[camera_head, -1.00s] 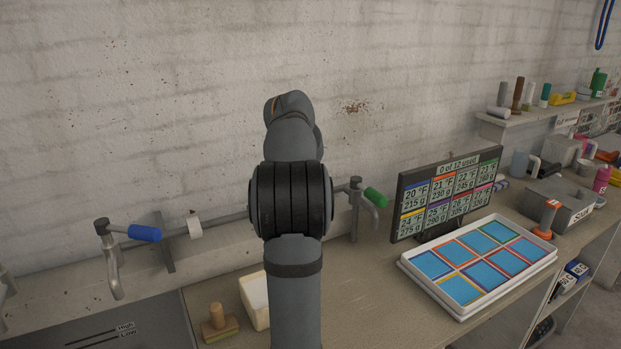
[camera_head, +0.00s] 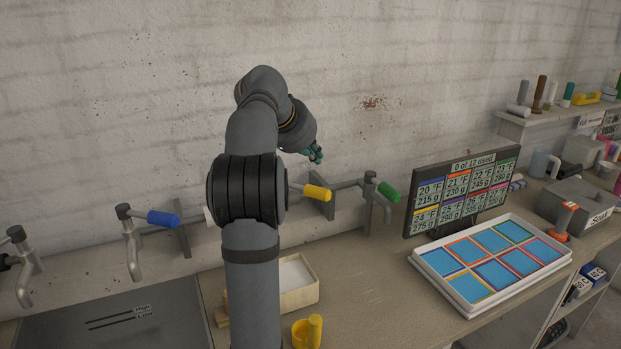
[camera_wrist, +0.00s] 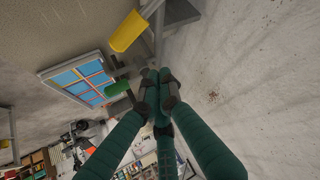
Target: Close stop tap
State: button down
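Several wall taps stand along the back of the bench. None in view carries a readable "stop" label, so I cannot tell which is the stop tap. One has a blue handle (camera_head: 163,218), one a yellow handle (camera_head: 316,193) and one a green handle (camera_head: 388,191). A further tap (camera_head: 22,266) stands at the far left. My gripper (camera_head: 316,153) is above the yellow handle, apart from it. In the wrist view, the teal fingers of my gripper (camera_wrist: 159,80) converge with tips together, holding nothing. The yellow handle (camera_wrist: 128,31) and green handle (camera_wrist: 117,88) lie left of them.
A display screen (camera_head: 462,190) and a white-rimmed tray (camera_head: 467,309) of blue squares stand at the right. An open cream box (camera_head: 303,296) and a yellow object (camera_head: 309,332) sit on the bench. A grey box (camera_head: 575,207) and a wall shelf (camera_head: 520,124) are farther right.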

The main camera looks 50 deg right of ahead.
aim_at(303, 189)
jog(key=f, duration=0.2)
jog(key=d+f, duration=0.1)
jog(key=f, duration=0.2)
jog(key=d+f+p, duration=0.1)
jog(key=f, duration=0.1)
jog(key=shift+w+d+f, duration=0.25)
jog(key=shift+w+f, duration=0.05)
jog(key=shift+d+f, duration=0.15)
